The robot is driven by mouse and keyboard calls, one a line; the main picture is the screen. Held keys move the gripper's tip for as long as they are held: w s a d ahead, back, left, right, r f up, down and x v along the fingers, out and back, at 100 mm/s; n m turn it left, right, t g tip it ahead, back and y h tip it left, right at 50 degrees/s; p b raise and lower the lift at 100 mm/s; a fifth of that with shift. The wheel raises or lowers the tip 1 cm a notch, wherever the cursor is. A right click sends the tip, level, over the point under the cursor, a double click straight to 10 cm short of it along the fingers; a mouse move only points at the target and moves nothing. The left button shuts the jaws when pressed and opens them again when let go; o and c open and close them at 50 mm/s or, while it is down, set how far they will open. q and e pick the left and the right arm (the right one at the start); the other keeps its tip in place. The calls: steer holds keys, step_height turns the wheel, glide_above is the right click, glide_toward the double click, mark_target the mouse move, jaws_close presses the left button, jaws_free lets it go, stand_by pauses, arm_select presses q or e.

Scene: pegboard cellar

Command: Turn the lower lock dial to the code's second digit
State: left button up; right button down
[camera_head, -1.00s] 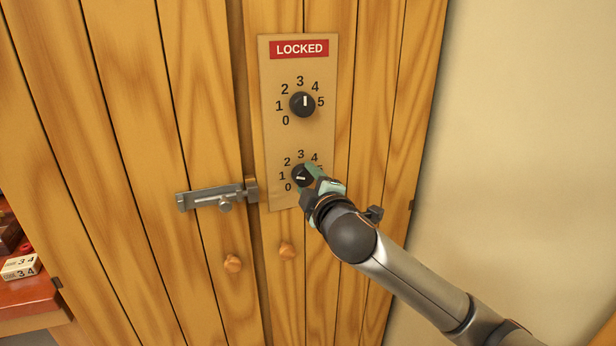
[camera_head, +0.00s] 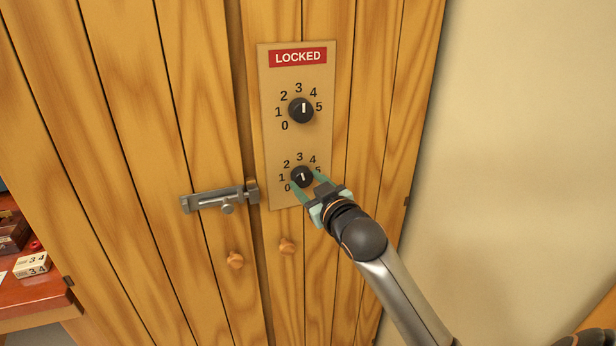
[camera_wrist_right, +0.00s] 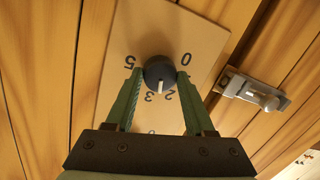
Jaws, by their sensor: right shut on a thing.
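The lower lock dial (camera_head: 302,177) is a black knob with a white mark, on a tan panel (camera_head: 268,150) with a red LOCKED sign. Its mark points up, about at the 3; in the right wrist view the dial's mark (camera_wrist_right: 159,87) points between 2 and 3. My right gripper (camera_head: 306,184) has its green fingers on either side of the knob and is shut on it. One finger partly covers the 5. A white block (camera_head: 32,265) reads 3 4. My left gripper is out of view.
The panel is on a wooden plank door with a metal slide latch (camera_head: 215,200) left of the lower dial. Two round wooden knobs (camera_head: 235,260) (camera_head: 287,247) are below. A red table (camera_head: 35,295) stands at the left edge, and bare wall at the right.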

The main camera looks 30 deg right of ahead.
steer(key=m+p, duration=0.1)
steer(key=m, duration=0.1)
steer(key=shift+m, duration=1.1)
steer(key=m+t, duration=0.1)
steer(key=m, duration=0.2)
steer(key=shift+y, duration=0.3)
steer(key=shift+f+m+t, duration=0.1)
steer(key=shift+m+t, duration=0.2)
steer(key=shift+m, duration=1.8)
steer(key=shift+c, duration=1.3)
jaws_free()
